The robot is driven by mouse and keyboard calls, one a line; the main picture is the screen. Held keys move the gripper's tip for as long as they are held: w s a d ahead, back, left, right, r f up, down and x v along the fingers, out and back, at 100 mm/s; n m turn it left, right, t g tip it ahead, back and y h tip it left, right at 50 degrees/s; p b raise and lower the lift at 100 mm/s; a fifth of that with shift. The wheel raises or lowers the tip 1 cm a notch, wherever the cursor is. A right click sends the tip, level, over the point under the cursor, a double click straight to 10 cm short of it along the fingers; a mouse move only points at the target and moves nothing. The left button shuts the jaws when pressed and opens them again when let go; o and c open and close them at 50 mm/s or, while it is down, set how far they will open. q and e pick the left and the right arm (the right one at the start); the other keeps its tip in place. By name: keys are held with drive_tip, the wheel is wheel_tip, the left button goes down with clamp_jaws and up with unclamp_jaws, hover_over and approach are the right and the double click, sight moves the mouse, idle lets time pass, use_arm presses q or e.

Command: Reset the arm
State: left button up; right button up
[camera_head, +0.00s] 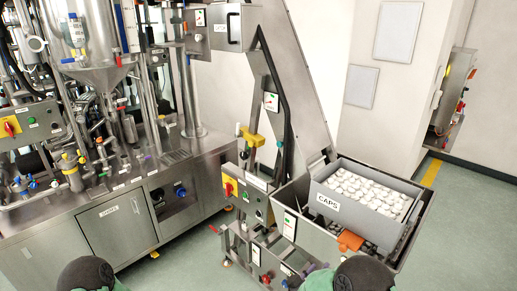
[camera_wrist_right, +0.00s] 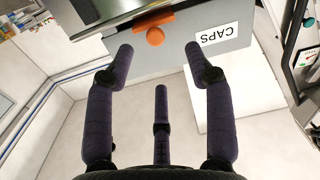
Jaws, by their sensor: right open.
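My right gripper shows in the right wrist view (camera_wrist_right: 162,68), with its dark fingers spread open and nothing between them. A grey bin (camera_head: 325,187) labelled CAPS, filled with white caps (camera_head: 365,190), sits at the elevator's hopper (camera_head: 310,238) in the head view. Its orange tab (camera_head: 350,241) is on the near side. In the right wrist view the bin's grey wall (camera_wrist_right: 180,52) and orange tab (camera_wrist_right: 155,36) are beyond the fingertips; I cannot tell the exact gap. My left gripper is not in view. Dark rounded parts of my arms show at the bottom of the head view.
The inclined conveyor (camera_head: 300,75) rises from the hopper to the upper left. A steel filling machine (camera_head: 120,215) stands on the left. A wall panel (camera_head: 452,95) with coloured buttons is at the right. Green floor (camera_head: 470,235) is open at the right.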

drive_tip(key=s+a+f+n+g+y, duration=0.1)
drive_tip(key=a+f+y, duration=0.1)
drive_tip(key=f+y, duration=0.35)
drive_tip(key=s+a+f+n+g+y+b, duration=0.1)
drive_tip(key=a+f+y, duration=0.15)
drive_tip(key=f, duration=0.55)
drive_tip(key=s+a+f+n+g+y, duration=0.1)
drive_tip(key=s+a+f+y, duration=0.15)
drive_tip(key=f, duration=0.35)
drive_tip(key=s+a+f+g+y, duration=0.3)
drive_tip(key=s+a+f+g, duration=0.1)
drive_tip(key=s, duration=0.5)
drive_tip(key=s+a+f+n+g+y, duration=0.1)
drive_tip(key=s+a+f+g+y, duration=0.2)
drive_tip(key=s, duration=0.7)
drive_tip(key=shift+a+f+g+b, duration=0.35)
drive_tip(key=shift+g+b, duration=0.05)
drive_tip(key=shift+g, duration=0.3)
